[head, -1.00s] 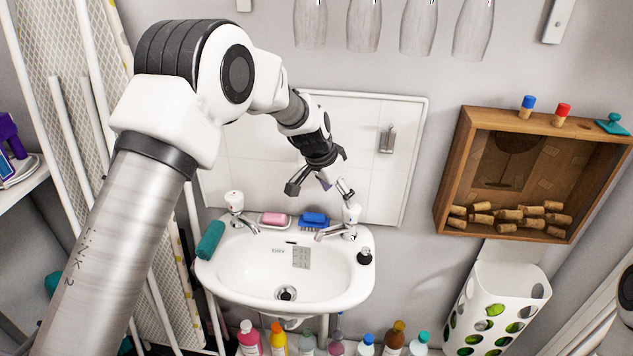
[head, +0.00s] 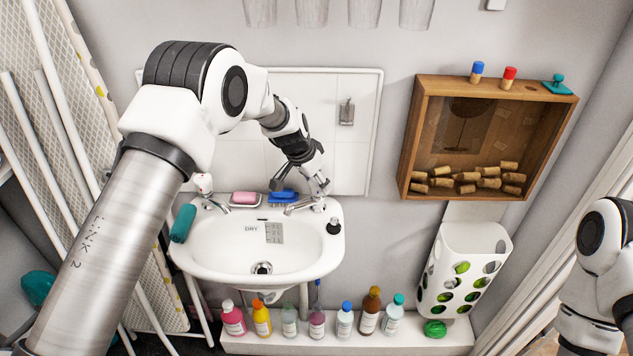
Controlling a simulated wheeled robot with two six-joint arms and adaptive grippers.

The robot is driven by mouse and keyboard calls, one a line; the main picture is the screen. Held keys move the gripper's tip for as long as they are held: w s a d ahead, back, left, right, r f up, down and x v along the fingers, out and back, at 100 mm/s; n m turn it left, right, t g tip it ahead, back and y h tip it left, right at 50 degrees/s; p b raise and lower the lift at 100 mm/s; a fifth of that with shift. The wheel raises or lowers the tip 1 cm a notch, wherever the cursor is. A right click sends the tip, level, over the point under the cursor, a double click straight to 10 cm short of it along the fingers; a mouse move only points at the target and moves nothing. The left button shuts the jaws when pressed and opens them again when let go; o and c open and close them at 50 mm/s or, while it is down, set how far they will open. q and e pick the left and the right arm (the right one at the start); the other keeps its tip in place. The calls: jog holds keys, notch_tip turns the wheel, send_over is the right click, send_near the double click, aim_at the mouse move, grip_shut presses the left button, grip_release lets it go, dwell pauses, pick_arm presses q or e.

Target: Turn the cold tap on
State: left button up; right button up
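The white basin (head: 225,262) stands against the wall with a tap at each back corner. The left tap (head: 204,184) has a white handle with a reddish mark. The right tap (head: 303,206) has a metal spout; its handle is mostly hidden by my gripper, and its marking cannot be read. My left gripper (head: 299,179) is at the right tap, just above and behind its spout. Its dark fingers look spread apart, with nothing held between them. I cannot tell whether a finger touches the tap handle. My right gripper is out of view; only its arm shows at the right edge.
A pink soap (head: 244,198) and a blue brush (head: 282,196) lie on the basin's back rim, close to my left gripper. A dark stopper (head: 333,226) sits on the right rim. Several bottles (head: 345,320) stand below. A wooden box (head: 412,140) hangs at right.

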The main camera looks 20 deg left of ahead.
pick_arm(q)
jog(key=shift+s+f, duration=0.15)
jog(key=n+y+p, duration=0.1)
jog(key=n+p, duration=0.2)
jog(key=p, duration=0.1)
jog(key=shift+s+d, duration=0.1)
jog(key=shift+n+y, duration=0.3)
jog(key=shift+n, duration=0.3)
jog(key=shift+f+n, duration=0.15)
jog(key=shift+n, duration=0.35)
jog(key=shift+f+n+y, duration=0.15)
jog(key=shift+n+y, duration=0.25)
jog(key=n+b, duration=0.1)
jog(key=b, duration=0.1)
jog(key=n+y+b, duration=0.1)
jog(key=n+b, duration=0.2)
jog(key=shift+d+f+y+b, duration=0.15)
jog(key=shift+f+y+b, duration=0.1)
jog(key=shift+y+b, duration=0.05)
jog(key=shift+r+n+y+b, duration=0.3)
jog(key=shift+n+b, duration=0.75)
jog(key=shift+n, duration=0.05)
jog(key=shift+r, duration=0.1)
